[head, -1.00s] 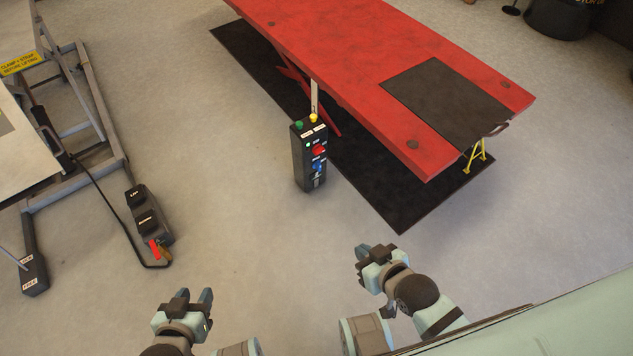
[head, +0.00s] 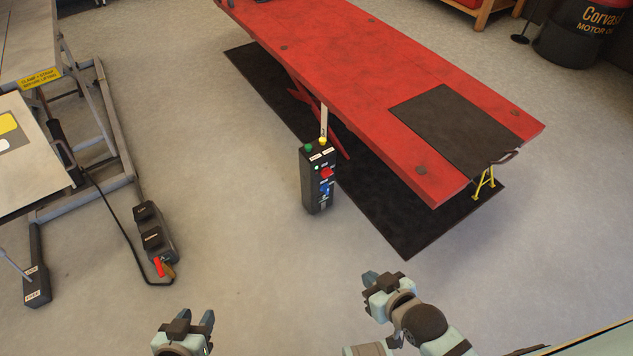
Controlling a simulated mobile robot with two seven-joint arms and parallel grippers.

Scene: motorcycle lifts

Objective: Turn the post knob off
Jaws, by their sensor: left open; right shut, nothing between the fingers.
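The black control post (head: 317,181) stands upright on the floor beside the red lift. My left gripper (head: 192,322) is open and empty at the bottom, below and left of the post. My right gripper (head: 372,283) is shut and empty, below and right of the post. Both grippers are apart from the post.
The red lift table (head: 370,80) stands over a black mat (head: 405,235) behind the post. A grey lift (head: 105,120) and a black foot pedal unit (head: 155,236) with a cable are at left. An oil drum (head: 575,40) stands top right. Floor before the post is clear.

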